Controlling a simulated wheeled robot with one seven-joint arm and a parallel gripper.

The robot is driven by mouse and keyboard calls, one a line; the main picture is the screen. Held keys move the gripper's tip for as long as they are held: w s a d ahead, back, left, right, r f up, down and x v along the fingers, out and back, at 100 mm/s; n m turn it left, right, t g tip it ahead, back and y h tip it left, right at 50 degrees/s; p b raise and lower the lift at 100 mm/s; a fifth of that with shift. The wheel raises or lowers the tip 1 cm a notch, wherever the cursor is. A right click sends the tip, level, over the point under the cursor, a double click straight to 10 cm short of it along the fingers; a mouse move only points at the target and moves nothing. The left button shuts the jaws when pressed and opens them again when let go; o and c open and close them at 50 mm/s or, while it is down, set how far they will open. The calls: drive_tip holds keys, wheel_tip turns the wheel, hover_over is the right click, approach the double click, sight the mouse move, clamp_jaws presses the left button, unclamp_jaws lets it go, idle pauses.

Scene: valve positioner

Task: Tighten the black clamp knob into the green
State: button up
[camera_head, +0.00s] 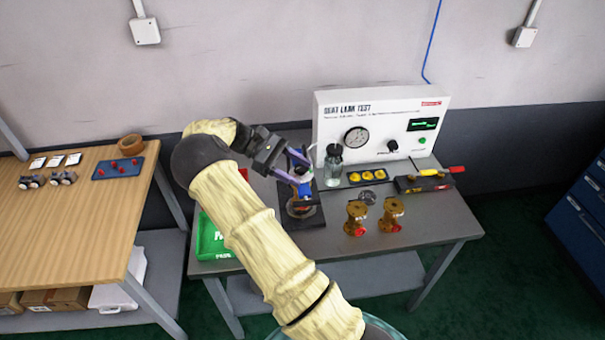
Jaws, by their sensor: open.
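My gripper (296,167) is open, with its purple-tinted fingers spread over the clamp fixture on the grey bench. The fixture has a dark base plate (312,219), with a blue part (305,190) and a round brass-coloured piece (299,208) on it. The fingers are close to the top of the blue part; I cannot tell whether they touch it. I cannot make out the black clamp knob or a green mark on the fixture; the gripper and arm cover part of it. A separate black knob (393,146) is on the white test panel (376,118).
Right of the fixture stand a black-capped bottle (333,167), a tray of yellow pieces (367,176), two brass valves (356,218) (392,214) and a black toolbox-like item (424,182). A green tray (211,243) is at the left. The bench's front right is clear.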

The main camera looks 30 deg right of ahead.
drive_tip(key=s+f+y, duration=0.1)
drive_tip(key=s+d+f+m+t+y+b, duration=0.1)
drive_tip(key=s, duration=0.1)
drive_tip(key=shift+s+f+t, duration=0.15)
drive_tip(key=shift+s+t, duration=0.1)
drive_tip(key=shift+t, duration=0.05)
drive_tip(key=s+a+f+m+t+y+b, duration=0.1)
drive_tip(key=s+a+m+t+y+b, duration=0.2)
drive_tip(key=s+a+t, duration=0.2)
drive_tip(key=s+a+f+m+t+y+b, duration=0.2)
drive_tip(key=s+a+m+t+y+b, duration=0.1)
drive_tip(key=s+a+t, duration=0.3)
drive_tip(key=s+a+m+y, duration=0.1)
drive_tip(key=s+a, duration=0.1)
drive_tip(key=s, duration=0.2)
drive_tip(key=shift+s+f+b, duration=0.2)
drive_tip(key=shift+f+b, duration=0.05)
drive_tip(key=shift+b, duration=0.15)
drive_tip(key=shift+c, duration=0.4)
drive_tip(key=c, duration=0.4)
drive_tip(key=shift+a, duration=0.2)
drive_tip(key=shift+c, duration=0.2)
